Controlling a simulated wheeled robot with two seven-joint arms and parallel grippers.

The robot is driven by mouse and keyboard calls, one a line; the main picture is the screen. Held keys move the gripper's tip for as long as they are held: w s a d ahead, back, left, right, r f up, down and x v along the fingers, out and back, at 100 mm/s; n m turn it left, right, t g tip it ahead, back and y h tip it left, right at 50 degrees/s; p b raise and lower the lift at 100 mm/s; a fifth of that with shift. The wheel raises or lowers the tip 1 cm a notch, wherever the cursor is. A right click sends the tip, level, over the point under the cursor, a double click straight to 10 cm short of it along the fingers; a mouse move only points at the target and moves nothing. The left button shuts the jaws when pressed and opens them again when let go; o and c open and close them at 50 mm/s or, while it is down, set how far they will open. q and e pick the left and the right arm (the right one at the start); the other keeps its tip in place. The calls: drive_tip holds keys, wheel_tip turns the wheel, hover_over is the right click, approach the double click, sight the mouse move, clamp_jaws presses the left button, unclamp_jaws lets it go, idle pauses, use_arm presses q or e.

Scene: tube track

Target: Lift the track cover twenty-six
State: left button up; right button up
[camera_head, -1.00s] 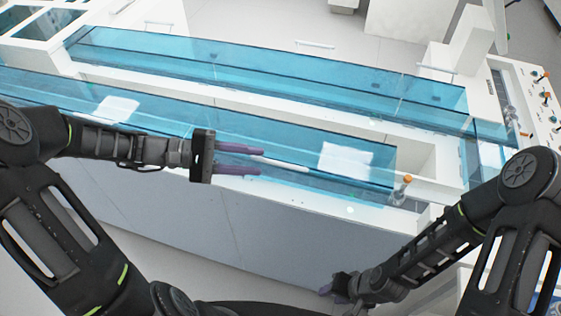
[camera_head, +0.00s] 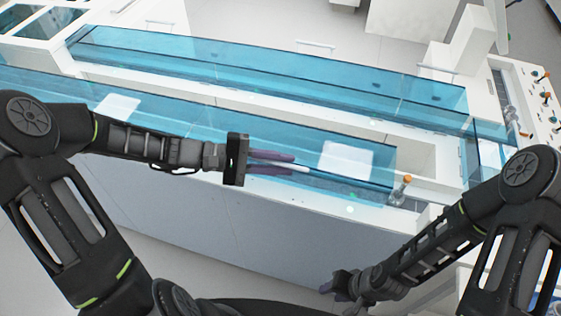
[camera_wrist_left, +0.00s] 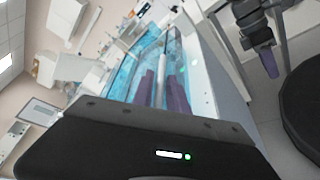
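The near track cover (camera_head: 220,118) is a long, see-through blue box on the white track, also visible in the left wrist view (camera_wrist_left: 148,50). A white bar handle (camera_head: 302,168) runs along its near side. My left gripper (camera_head: 292,164) is open at this handle, its purple fingers pointing right. In the left wrist view, the handle lies between the two fingers (camera_wrist_left: 162,88), with a gap visible. Whether they touch the cover is unclear. My right gripper (camera_head: 334,286) hangs low in front of the track, away from the cover; its finger opening is unclear.
A second blue cover (camera_head: 270,75) lies behind, parallel to the near one. An orange-topped fitting (camera_head: 405,180) stands just beyond the near cover's right end. A control panel (camera_head: 541,95) is at the far right. Floor is free in front of the track.

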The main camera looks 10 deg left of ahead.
use_arm(q)
clamp_jaws()
idle(1.0)
